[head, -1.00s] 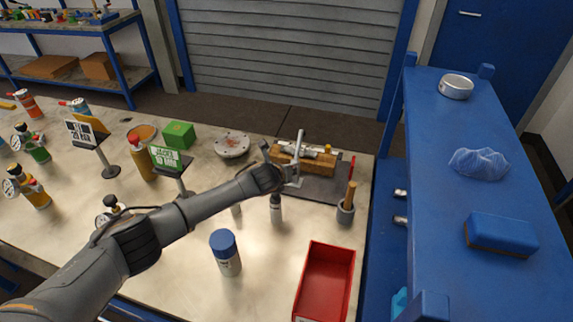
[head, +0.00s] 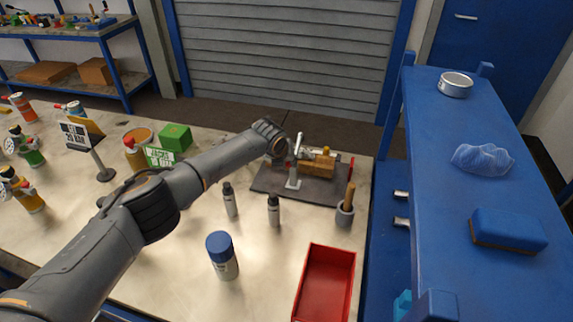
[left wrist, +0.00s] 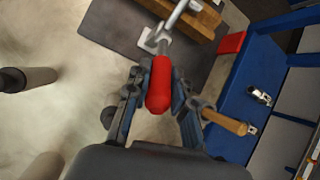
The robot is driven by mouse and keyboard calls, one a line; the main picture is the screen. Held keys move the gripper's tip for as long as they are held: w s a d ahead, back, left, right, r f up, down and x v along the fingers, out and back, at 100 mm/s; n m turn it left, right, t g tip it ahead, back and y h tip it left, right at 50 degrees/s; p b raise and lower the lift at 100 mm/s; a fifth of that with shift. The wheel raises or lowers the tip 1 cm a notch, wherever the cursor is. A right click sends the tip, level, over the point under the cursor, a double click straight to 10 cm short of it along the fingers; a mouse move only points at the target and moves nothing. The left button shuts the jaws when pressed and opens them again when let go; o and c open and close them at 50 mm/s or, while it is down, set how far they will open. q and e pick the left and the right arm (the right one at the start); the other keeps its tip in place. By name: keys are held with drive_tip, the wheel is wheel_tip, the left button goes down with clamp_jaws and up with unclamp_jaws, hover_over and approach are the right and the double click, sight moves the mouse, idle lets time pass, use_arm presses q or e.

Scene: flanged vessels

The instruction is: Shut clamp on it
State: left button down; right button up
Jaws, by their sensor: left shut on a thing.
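A metal toggle clamp (head: 293,182) stands on a dark mat (head: 265,180) at the back right of the bench, beside a wooden block (head: 318,167). In the left wrist view the clamp's red-tipped handle (left wrist: 159,86) lies between my fingers, with the metal base plate (left wrist: 150,40) and the block (left wrist: 190,15) beyond it. My left gripper (left wrist: 160,105) is shut on the red handle. In the head view the left gripper (head: 284,152) is at the clamp's left side and hides part of it. My right gripper is not in view.
A grey cup with a wooden-handled tool (head: 346,207) stands at the mat's right front corner. Two small bottles (head: 274,210), a blue-capped bottle (head: 222,256) and a red bin (head: 326,285) stand nearer. A blue shelf (head: 440,150) rises at the right.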

use_arm(q)
drive_tip(key=c, duration=1.1)
unclamp_jaws()
drive_tip(key=shift+c, duration=0.2)
drive_tip(key=v, duration=1.2)
drive_tip(key=shift+w, duration=0.1)
